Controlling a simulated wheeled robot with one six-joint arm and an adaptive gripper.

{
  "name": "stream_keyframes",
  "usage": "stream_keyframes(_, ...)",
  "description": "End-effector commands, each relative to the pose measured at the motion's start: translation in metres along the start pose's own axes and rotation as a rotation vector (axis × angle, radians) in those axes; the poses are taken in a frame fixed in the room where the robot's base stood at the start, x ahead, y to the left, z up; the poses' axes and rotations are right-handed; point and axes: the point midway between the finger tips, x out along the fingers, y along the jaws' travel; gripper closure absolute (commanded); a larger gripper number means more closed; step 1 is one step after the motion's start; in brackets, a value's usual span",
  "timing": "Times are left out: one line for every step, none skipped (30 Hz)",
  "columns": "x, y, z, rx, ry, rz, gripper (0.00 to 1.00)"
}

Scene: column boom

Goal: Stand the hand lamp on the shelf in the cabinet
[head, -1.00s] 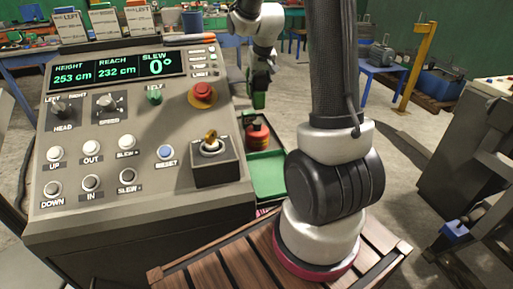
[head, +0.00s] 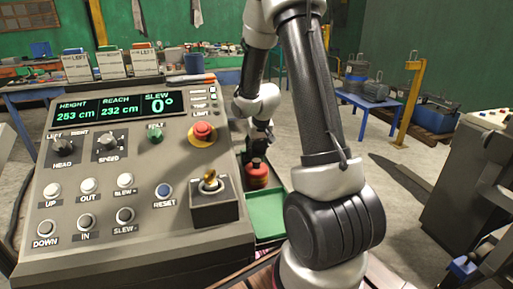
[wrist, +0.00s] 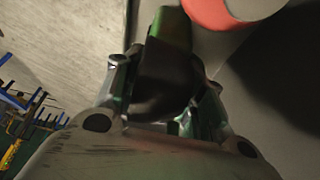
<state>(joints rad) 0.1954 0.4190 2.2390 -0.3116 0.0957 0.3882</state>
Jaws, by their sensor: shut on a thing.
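My gripper (wrist: 165,95) is shut on a dark thing with a green end, likely the hand lamp (wrist: 168,75); its full shape is not clear. In the head view my gripper (head: 260,138) hangs beyond the control panel's right edge, and the held thing cannot be made out there. A red, rounded thing with a dark top (head: 257,175) stands in the green tray, just below my gripper in the picture; I cannot tell whether they touch. I cannot make out the cabinet or its shelf for sure.
The control panel (head: 100,215), with knobs, buttons and a joystick, fills the left. The green tray (head: 268,215) lies beside it. A blue table (head: 365,103) with motors and a yellow post (head: 408,100) stand behind. A grey cabinet-like body (head: 470,175) is at the right.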

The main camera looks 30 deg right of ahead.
Motion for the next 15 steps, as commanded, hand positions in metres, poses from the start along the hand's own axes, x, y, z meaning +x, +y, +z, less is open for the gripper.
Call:
stream_keyframes(0.0015, 0.0006, 0.001, -0.001, -0.001, 0.001, 0.92)
stream_keyframes(0.0024, 0.0008, 0.0014, -0.001, -0.001, 0.001, 0.92)
stream_keyframes(0.002, 0.0006, 0.0011, -0.001, -0.001, 0.001, 0.53)
stream_keyframes(0.002, 0.0006, 0.0011, -0.001, -0.001, 0.001, 0.48)
stream_keyframes(0.002, 0.0005, 0.0011, 0.0, -0.001, 0.001, 0.42)
stream_keyframes(0.0019, 0.0006, 0.0011, 0.0, -0.001, 0.001, 0.39)
stream_keyframes(0.0019, 0.0006, 0.0011, 0.0, -0.001, 0.001, 0.39)
stream_keyframes(0.0019, 0.0005, 0.0011, 0.0, -0.001, 0.001, 0.39)
stream_keyframes(0.0019, 0.0005, 0.001, 0.0, -0.001, 0.001, 0.39)
stream_keyframes(0.0019, 0.0006, 0.001, 0.0, -0.001, 0.001, 0.39)
stream_keyframes(0.0019, 0.0006, 0.001, 0.0, -0.001, 0.001, 0.39)
stream_keyframes(0.0018, 0.0006, 0.001, 0.0, -0.001, 0.001, 0.39)
stream_keyframes(0.0018, 0.0006, 0.001, 0.0, -0.001, 0.001, 0.39)
stream_keyframes(0.0018, 0.0005, 0.0009, 0.0, -0.001, 0.001, 0.39)
stream_keyframes(0.0016, 0.0005, 0.0008, 0.0, -0.001, 0.001, 0.39)
